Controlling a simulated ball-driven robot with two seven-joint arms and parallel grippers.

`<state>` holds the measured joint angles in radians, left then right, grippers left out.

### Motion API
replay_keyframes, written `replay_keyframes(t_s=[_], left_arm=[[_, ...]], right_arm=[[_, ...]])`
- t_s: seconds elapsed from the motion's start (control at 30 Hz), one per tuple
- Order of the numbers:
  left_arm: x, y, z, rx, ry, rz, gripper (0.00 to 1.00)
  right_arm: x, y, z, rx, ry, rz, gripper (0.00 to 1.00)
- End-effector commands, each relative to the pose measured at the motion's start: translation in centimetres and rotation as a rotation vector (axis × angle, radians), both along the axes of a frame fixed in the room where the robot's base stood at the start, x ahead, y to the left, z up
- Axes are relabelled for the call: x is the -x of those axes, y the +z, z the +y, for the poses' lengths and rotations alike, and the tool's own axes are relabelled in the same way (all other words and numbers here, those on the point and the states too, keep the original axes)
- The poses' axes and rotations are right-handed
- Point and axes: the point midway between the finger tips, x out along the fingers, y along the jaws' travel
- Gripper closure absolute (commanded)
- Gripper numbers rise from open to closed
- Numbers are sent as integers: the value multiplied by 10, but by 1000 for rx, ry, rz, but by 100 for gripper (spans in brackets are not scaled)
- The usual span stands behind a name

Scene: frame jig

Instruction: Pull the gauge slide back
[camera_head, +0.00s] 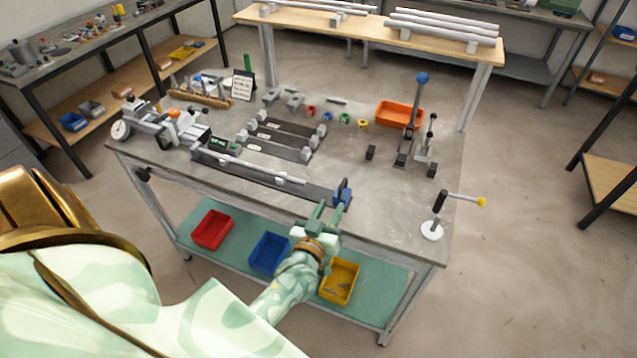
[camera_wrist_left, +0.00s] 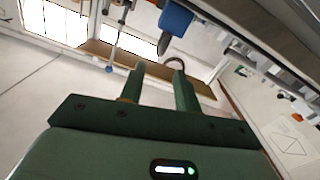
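A long gauge rail (camera_head: 312,189) lies along the front of the bench, with a light bar on it. A blue block (camera_head: 342,191), which looks like the gauge slide, sits at its right end. The blue block also shows in the left wrist view (camera_wrist_left: 175,19), above the fingers. My left gripper (camera_head: 329,208) is just in front of the blue block, at the bench's front edge. In the left wrist view its two fingers (camera_wrist_left: 158,75) are apart, with nothing clearly between them. I cannot tell whether a finger touches the block. My right gripper is not in view.
A lever with a blue knob (camera_head: 422,78) stands upright at the back right. A crank with a yellow knob (camera_head: 481,202) stands at the right corner. Dark plates (camera_head: 285,130) lie behind the rail. Red, blue and yellow bins (camera_head: 338,282) sit on the lower shelf.

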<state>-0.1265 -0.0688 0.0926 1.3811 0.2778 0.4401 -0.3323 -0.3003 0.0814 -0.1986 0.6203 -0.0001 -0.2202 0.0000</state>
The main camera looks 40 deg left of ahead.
Motion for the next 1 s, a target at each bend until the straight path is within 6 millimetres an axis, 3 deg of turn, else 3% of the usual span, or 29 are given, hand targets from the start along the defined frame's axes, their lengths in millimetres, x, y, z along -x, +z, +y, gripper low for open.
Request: replay_keyframes(t_s=[0.1,0.33,1.0], left_arm=[[30,3,-8,1,-1,3,67],[62,0,-16,1,0,0,67],[67,-2,-18,10,-5,5,67]], right_arm=[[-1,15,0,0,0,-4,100],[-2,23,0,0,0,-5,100],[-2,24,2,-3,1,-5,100]])
